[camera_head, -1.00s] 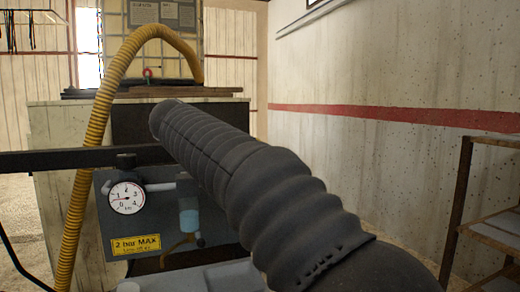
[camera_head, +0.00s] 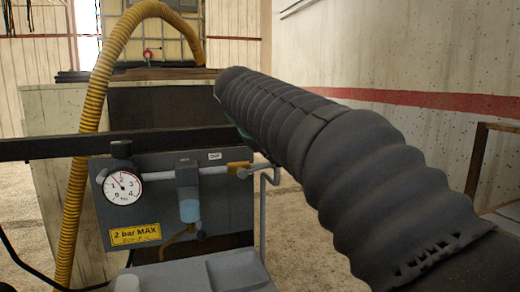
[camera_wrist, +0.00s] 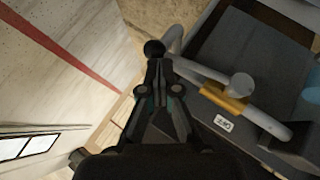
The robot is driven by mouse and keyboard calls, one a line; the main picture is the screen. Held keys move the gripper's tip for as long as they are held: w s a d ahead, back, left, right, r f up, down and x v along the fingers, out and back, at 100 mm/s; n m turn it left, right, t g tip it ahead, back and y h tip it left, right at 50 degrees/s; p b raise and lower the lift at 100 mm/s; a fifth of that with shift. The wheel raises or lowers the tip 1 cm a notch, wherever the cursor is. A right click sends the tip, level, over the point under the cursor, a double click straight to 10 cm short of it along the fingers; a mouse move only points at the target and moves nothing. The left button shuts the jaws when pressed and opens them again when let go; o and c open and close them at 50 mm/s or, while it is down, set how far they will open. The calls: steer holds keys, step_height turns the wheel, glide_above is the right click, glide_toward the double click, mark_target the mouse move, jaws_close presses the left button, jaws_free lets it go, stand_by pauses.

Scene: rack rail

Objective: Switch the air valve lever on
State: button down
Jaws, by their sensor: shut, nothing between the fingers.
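The air valve shows as a brass body (camera_head: 240,168) at the right end of a pale pipe on the grey panel (camera_head: 150,225). In the wrist view the brass body (camera_wrist: 225,96) is right of my gripper, with a grey round stub over it. A grey bar leads from there up and left. A black ball (camera_wrist: 153,47), perhaps the lever's knob, sits just beyond my fingertips; I cannot tell whether they touch. My gripper (camera_wrist: 160,66) is shut and empty. My arm hides it and the ball in the head view.
The panel carries a pressure gauge (camera_head: 123,187), a filter bowl (camera_head: 189,210) and a yellow "2 bar MAX" label (camera_head: 135,234). A dark rail (camera_head: 60,147) crosses at the left. A yellow hose (camera_head: 75,210) arches behind. A shelf (camera_head: 490,165) stands at right.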

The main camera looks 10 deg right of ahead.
steer(key=shift+d+f, duration=0.3)
steer(key=shift+f, duration=0.45)
steer(key=r+p, duration=0.1)
steer(key=r, duration=0.1)
steer(key=w+r+p, duration=0.1)
steer(key=r, duration=0.1)
steer(key=shift+r, duration=0.4)
steer(key=s+r, duration=0.5)
steer(key=r, duration=0.2)
steer(key=shift+s+d+r, duration=0.3)
steer(key=shift+s+d, duration=0.05)
